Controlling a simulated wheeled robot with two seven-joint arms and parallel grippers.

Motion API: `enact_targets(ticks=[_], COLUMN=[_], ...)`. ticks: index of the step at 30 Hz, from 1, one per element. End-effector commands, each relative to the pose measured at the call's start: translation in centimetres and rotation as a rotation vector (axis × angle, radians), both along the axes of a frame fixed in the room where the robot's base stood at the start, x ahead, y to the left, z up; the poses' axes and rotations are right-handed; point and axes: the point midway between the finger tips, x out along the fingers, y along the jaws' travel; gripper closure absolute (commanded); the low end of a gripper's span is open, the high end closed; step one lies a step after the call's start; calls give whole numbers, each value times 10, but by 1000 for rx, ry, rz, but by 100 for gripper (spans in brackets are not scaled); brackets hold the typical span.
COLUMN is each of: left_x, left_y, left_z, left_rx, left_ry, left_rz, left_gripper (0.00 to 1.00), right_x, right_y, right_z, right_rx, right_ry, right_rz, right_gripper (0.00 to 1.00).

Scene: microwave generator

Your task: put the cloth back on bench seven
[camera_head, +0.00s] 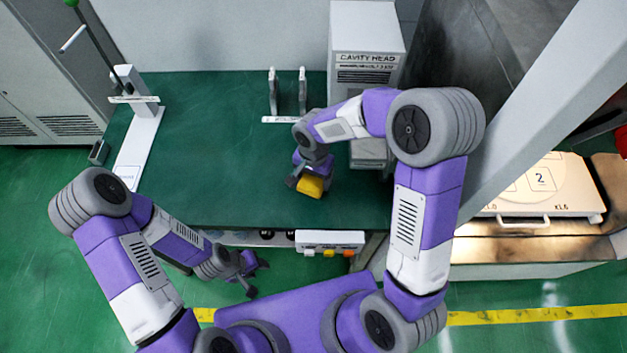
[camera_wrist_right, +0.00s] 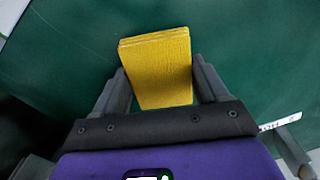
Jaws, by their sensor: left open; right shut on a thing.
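The yellow folded cloth (camera_head: 311,186) is in my right gripper (camera_head: 308,182), over the green bench top (camera_head: 225,150). In the right wrist view the cloth (camera_wrist_right: 157,70) sits between the two fingers of the right gripper (camera_wrist_right: 162,88), which are shut on its sides. The green bench surface (camera_wrist_right: 250,60) lies beyond it; I cannot tell whether the cloth touches it. My left gripper (camera_head: 250,272) is open and empty, low in front of the bench's front edge.
A grey box marked CAVITY HEAD (camera_head: 366,50) stands at the bench's back right. Two upright grey posts (camera_head: 287,92) stand at the back middle. A white stand with a lever (camera_head: 140,135) is at the left. The bench's left middle is clear.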

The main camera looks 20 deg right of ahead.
Motion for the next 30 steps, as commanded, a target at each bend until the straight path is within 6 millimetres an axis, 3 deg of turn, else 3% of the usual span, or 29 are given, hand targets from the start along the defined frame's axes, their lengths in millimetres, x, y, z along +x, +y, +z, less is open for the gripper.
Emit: enact_targets(ticks=[12, 13, 18, 30], left_x=[0, 0, 0, 0], left_y=[0, 0, 0, 0], left_z=[-7, -7, -6, -3], left_rx=[0, 0, 0, 0], left_ry=[0, 0, 0, 0], left_rz=[0, 0, 0, 0], left_gripper=[57, 57, 57, 57], right_x=[0, 0, 0, 0], right_y=[0, 0, 0, 0], right_z=[-8, -9, -7, -4], right_rx=[0, 0, 0, 0], right_ry=[-1, 0, 0, 0], right_rz=[1, 1, 1, 1], right_gripper=[60, 25, 1, 1])
